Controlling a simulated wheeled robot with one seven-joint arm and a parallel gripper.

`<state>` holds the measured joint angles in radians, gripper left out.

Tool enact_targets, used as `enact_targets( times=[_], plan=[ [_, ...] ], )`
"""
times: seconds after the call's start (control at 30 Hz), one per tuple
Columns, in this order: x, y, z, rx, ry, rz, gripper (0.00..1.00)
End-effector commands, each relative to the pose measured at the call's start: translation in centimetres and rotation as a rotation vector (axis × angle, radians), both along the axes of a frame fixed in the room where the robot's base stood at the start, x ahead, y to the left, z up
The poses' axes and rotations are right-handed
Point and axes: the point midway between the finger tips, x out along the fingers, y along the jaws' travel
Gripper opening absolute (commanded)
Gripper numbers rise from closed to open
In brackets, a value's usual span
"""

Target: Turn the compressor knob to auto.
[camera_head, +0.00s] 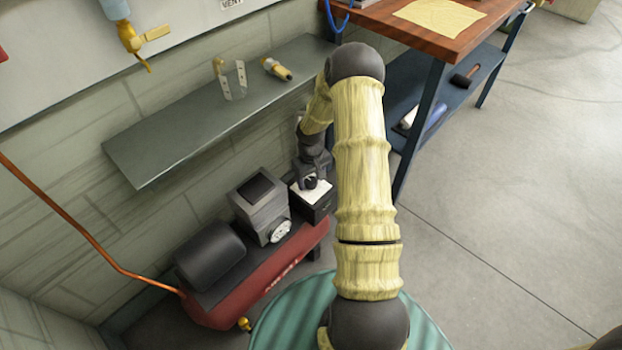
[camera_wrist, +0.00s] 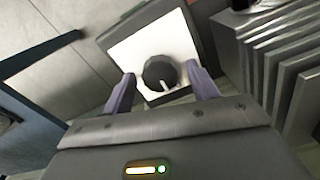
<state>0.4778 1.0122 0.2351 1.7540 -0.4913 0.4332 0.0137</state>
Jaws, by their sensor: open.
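The compressor (camera_head: 262,274) is a red tank with dark and grey units on top, low against the wall in the head view. Its knob (camera_wrist: 160,73) is round and black with a white pointer line, on a white plate (camera_wrist: 128,50) on a dark box. The knob also shows small in the head view (camera_head: 310,182). My gripper (camera_wrist: 160,84) is open, with one purple-grey finger on each side of the knob. I cannot tell whether the fingers touch it. The pointer line points toward the gripper's palm in the wrist view. No label for auto is readable.
A grey wall shelf (camera_head: 150,160) hangs above the compressor. A workbench (camera_head: 450,48) with a lower shelf stands at the right. Grey fins (camera_wrist: 270,65) stand right of the knob box. Open floor lies right.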

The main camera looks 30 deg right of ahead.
Motion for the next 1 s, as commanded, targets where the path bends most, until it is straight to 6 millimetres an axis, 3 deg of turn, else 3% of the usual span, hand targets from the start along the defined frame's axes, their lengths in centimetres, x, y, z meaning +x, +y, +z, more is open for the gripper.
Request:
enact_targets(
  times=[0.07,0.27,0.3,0.67,1.0],
  plan=[
    [0.00,0.00,0.02,0.000,0.000,0.000,0.55],
    [0.00,0.01,0.03,0.000,0.000,0.000,0.16],
    [0.00,0.01,0.04,0.000,0.000,0.000,0.14],
    [0.00,0.03,0.13,0.000,0.001,-0.039,0.14],
    [0.00,0.07,0.26,0.000,0.002,-0.226,0.14]
  ],
)
